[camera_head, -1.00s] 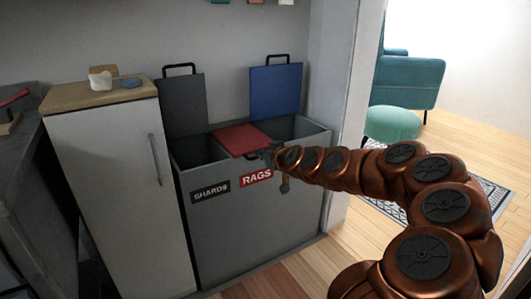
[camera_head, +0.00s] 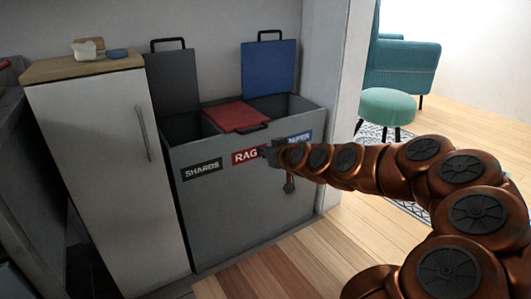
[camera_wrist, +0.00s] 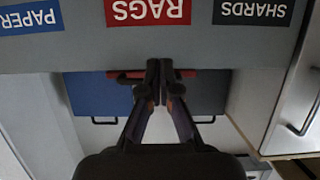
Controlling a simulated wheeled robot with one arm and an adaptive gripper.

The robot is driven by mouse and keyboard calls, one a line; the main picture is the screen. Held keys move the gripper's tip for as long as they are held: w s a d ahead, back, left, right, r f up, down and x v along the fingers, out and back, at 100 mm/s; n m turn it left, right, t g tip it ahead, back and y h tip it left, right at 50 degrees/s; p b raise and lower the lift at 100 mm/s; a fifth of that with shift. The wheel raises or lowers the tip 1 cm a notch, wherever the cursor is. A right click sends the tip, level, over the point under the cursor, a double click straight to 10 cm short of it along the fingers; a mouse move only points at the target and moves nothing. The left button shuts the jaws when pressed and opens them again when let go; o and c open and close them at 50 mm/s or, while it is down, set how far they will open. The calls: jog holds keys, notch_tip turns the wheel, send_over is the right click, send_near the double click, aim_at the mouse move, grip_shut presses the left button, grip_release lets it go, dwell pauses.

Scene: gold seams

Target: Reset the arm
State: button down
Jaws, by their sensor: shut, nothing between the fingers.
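My copper-coloured arm (camera_head: 425,165) reaches in from the right of the head view. My gripper (camera_head: 266,153) is in front of the sorting bin's front face and covers the end of the RAGS label (camera_head: 244,157). The wrist view looks upside down and shows my gripper (camera_wrist: 160,66) with its two dark fingers together and nothing between them. Whether the gripper touches the bin cannot be told.
The grey bin (camera_head: 240,215) has SHARDS, RAGS and PAPER labels. Its red lid (camera_head: 236,116) is down; the black lid (camera_head: 174,82) and blue lid (camera_head: 269,68) stand up. A white cabinet (camera_head: 105,170) stands left. Bare floor (camera_head: 310,262) lies in front.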

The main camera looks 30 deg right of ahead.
jog(key=shift+s+d+f+p, duration=0.1)
jog(key=shift+s+f+p, duration=0.05)
jog(key=shift+s, duration=0.45)
jog(key=shift+s+d+f+p, duration=0.1)
jog(key=shift+s+f+p, duration=0.05)
jog(key=shift+s, duration=0.4)
jog(key=s+a+r+n+g+y+p, duration=0.15)
jog(key=s+a+r+g+p, duration=0.25)
jog(key=s+a+r+p, duration=0.5)
jog(key=s+a+r+n+g+y+p, duration=0.15)
jog(key=s+a+r+g+p, duration=0.25)
jog(key=a+r+p, duration=0.9)
jog(key=s+r+m+g+h+p, duration=0.1)
jog(key=s+r+g+p, duration=0.3)
jog(key=s+r+p, duration=0.6)
jog(key=s+r+m+g+h+p, duration=0.2)
jog(key=s+r+p, duration=0.8)
jog(key=s+p, duration=0.6)
jog(key=shift+g+p, duration=0.9)
jog(key=shift+p, duration=0.15)
